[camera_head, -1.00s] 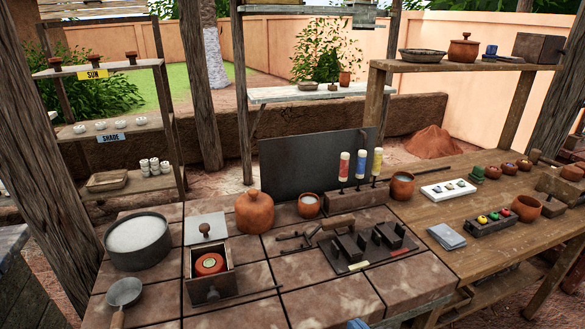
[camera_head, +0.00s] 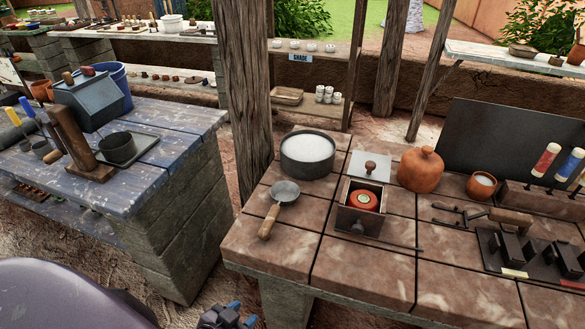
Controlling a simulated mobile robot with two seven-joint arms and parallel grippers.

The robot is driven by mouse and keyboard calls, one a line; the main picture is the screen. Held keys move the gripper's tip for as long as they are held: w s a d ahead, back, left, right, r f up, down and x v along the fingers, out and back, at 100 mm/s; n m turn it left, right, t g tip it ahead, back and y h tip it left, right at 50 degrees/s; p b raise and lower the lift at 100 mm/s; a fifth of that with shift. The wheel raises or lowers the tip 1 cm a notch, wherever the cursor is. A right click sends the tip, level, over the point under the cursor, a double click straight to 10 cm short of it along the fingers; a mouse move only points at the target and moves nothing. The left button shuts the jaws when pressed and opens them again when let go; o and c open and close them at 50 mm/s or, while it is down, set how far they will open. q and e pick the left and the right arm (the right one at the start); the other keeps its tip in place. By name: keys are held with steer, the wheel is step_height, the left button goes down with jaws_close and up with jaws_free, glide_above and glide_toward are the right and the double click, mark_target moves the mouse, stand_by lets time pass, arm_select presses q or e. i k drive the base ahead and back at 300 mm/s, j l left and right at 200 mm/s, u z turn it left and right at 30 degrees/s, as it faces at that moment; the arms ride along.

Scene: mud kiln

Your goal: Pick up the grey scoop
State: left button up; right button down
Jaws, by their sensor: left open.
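The grey scoop (camera_head: 286,190) lies on the tiled counter (camera_head: 268,262), near its left front. It has a round grey bowl and a wooden handle that points toward the front edge. My left gripper (camera_head: 241,314) shows at the bottom edge of the head view, with blue fingertips. It is open and empty, in front of the counter and apart from the scoop. My right gripper is not in view.
A grey pan of white material (camera_head: 307,153) stands behind the scoop. A wooden box with a red round piece (camera_head: 361,203) stands to its right. A blue-topped bench (camera_head: 175,165) and a wooden post (camera_head: 247,110) stand left. The tiles around the handle are clear.

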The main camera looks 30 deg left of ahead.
mark_target(284, 193)
steer(key=u, duration=1)
